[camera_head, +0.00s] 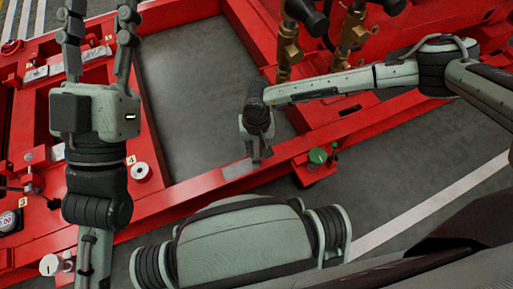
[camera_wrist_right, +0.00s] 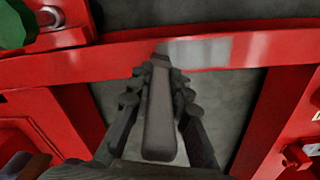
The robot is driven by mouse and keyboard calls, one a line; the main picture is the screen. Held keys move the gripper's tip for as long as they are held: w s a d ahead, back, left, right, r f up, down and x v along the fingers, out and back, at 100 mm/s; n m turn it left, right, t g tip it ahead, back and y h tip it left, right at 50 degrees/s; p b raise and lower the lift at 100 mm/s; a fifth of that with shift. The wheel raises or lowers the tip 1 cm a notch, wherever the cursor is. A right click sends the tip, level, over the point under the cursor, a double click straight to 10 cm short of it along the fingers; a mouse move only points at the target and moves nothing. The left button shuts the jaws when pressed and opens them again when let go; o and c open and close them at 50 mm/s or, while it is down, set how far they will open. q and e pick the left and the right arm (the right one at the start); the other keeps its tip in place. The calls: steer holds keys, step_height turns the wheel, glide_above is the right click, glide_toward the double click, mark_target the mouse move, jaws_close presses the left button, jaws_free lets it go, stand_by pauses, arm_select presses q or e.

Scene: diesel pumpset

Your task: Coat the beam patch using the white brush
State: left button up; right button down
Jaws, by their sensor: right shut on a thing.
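The beam patch (camera_head: 240,169) is a pale grey rectangle on the red front beam. It also shows in the right wrist view (camera_wrist_right: 195,52). My right gripper (camera_head: 256,153) points down just above the beam, by the patch's right end in the head view. In the right wrist view its fingers are shut on a dark grey-brown handle, taken as the brush (camera_wrist_right: 158,112). The brush's far end reaches the beam at the patch's left end there. Its bristles are hidden, and I cannot tell whether they touch. My left gripper (camera_head: 100,18) is open and empty at upper left.
A green-topped item (camera_head: 317,156) sits on a red bracket right of the patch. Brass valves (camera_head: 290,45) stand behind my right arm. A white roll (camera_head: 141,172) is on the left beam. Grey floor (camera_head: 190,90) shows inside the red frame.

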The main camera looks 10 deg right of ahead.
steer(key=shift+s+a+b, duration=0.25)
steer(key=shift+a+b, duration=0.05)
steer(key=shift+a, duration=1)
steer(key=shift+s+a+f+b, duration=0.15)
steer(key=shift+a+b, duration=0.3)
steer(key=shift+a, duration=0.45)
steer(key=shift+s+a+r+b, duration=0.15)
steer(key=shift+a+b, duration=0.05)
steer(key=shift+a, duration=0.35)
steer(key=shift+s+a+r+b, duration=0.1)
steer(key=shift+a+b, duration=0.05)
steer(key=shift+a, duration=0.85)
steer(key=shift+f+b, duration=0.15)
steer(key=shift+b, duration=0.35)
steer(key=shift+w+d, duration=0.15)
steer(key=shift+d, duration=0.9)
steer(key=shift+w+d, duration=0.15)
steer(key=shift+d, duration=0.75)
steer(key=shift+w+d, duration=0.1)
steer(key=shift+d, duration=0.45)
steer(key=shift+w+d+b, duration=0.15)
steer(key=shift+d+b, duration=0.05)
steer(key=shift+d, duration=0.55)
steer(key=shift+w+d+b, duration=0.15)
steer(key=shift+d+b, duration=0.05)
steer(key=shift+d, duration=0.5)
